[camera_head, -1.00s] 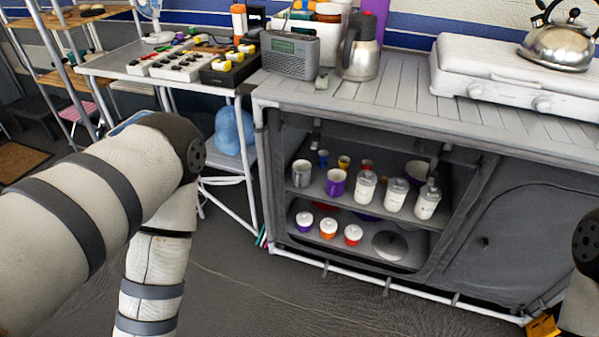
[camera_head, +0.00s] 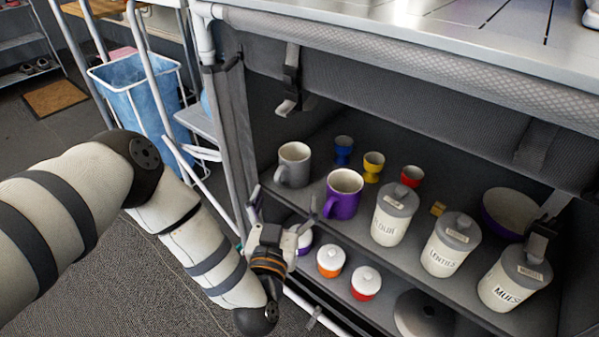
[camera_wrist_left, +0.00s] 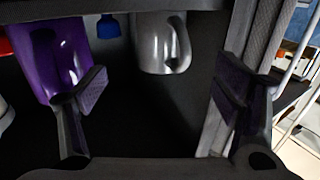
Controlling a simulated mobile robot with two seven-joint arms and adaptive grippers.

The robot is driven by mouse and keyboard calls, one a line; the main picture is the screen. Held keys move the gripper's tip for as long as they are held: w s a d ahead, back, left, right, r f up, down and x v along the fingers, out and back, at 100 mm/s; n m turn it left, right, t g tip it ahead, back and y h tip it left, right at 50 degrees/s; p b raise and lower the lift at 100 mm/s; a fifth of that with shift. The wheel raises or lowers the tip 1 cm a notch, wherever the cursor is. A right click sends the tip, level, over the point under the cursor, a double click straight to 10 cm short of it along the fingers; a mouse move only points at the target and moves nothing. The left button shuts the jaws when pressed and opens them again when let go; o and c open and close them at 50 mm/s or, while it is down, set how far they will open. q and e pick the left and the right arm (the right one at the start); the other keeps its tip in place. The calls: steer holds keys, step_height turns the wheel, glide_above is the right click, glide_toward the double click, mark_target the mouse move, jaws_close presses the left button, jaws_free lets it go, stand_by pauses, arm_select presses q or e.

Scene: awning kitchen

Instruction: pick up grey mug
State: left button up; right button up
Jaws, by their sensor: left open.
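The grey mug (camera_head: 294,166) stands upright at the left end of the cabinet's upper shelf, its handle toward the left in the head view. My left gripper (camera_head: 283,212) is open and empty, just in front of the shelf and below the mug. In the left wrist view the grey mug (camera_wrist_left: 160,45) appears beyond the spread fingers, between them and apart from both. A purple mug (camera_head: 343,194) stands close to its right. The purple mug (camera_wrist_left: 58,60) lies behind one finger in the wrist view. My right gripper is not in view.
Blue, yellow and red cups (camera_head: 373,167) stand behind the mugs. White canisters (camera_head: 394,215) fill the shelf to the right. Small lidded jars (camera_head: 331,260) sit on the lower shelf. A cabinet post (camera_head: 235,130) stands left of the grey mug.

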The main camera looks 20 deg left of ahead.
mark_target(292, 175)
arm_select(q)
steer(key=w+b, duration=0.1)
steer(key=w, duration=0.2)
steer(key=w+a+b, duration=0.1)
steer(key=w, duration=0.3)
steer(key=w+a+b, duration=0.1)
steer(key=w+b, duration=0.1)
steer(key=w, duration=0.1)
steer(key=shift+w+f, duration=0.15)
steer(key=shift+w, duration=0.35)
steer(key=shift+r, duration=0.25)
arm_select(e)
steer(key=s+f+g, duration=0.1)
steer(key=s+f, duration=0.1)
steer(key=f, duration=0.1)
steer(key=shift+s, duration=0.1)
arm_select(q)
steer(key=c, duration=1.5)
